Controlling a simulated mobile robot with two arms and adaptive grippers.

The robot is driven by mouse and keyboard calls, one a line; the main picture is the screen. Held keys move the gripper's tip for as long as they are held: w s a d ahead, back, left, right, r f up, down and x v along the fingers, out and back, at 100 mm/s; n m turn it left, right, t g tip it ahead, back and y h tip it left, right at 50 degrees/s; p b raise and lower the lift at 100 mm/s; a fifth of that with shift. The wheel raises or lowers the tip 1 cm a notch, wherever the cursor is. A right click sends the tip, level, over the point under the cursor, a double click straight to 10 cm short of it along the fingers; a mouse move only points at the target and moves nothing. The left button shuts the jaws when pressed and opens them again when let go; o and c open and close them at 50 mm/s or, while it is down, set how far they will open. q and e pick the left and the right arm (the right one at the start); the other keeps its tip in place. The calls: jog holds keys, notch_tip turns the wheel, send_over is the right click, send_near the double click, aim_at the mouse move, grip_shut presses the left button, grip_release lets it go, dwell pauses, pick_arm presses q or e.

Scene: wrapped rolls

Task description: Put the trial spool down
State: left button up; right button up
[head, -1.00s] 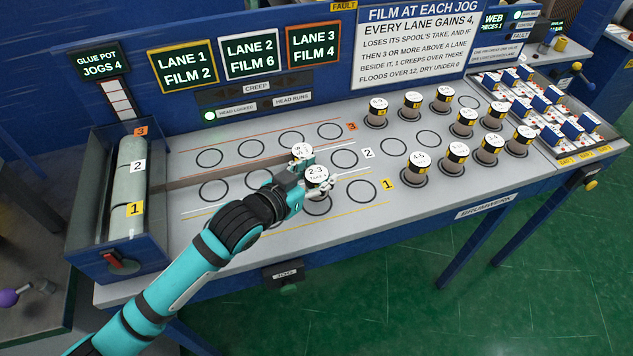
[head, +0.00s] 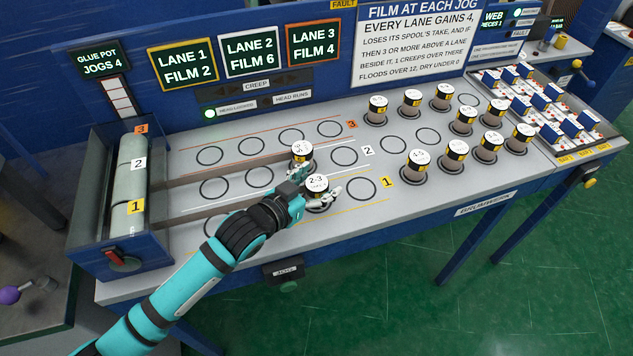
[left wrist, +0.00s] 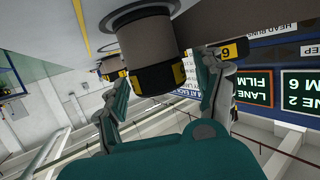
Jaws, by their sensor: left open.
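The spool marked 2-3 (head: 317,184) stands upright on the grey bench deck (head: 395,240) in lane 1, at the end of a brown strip (head: 190,220) running from the roll (head: 133,180) at left. My left gripper (head: 318,198) is open, with its fingers around the sides of this spool. In the left wrist view the spool (left wrist: 150,50) appears upside down, its black and yellow band between the spread fingers (left wrist: 165,95). Another labelled spool (head: 301,150) stands just behind in lane 2, on its own strip. My right gripper is not in view.
Several spools (head: 456,154) stand at the right of the deck. Empty printed rings (head: 361,189) lie right of the held-around spool and along lane 3. A tray of blue and white pieces (head: 605,137) is at far right. Lane signs (head: 250,52) stand behind.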

pick_arm(q)
jog(key=shift+r, duration=0.1)
jog(key=b+v, duration=0.1)
jog(key=v, duration=1.1)
jog(key=shift+r, duration=0.15)
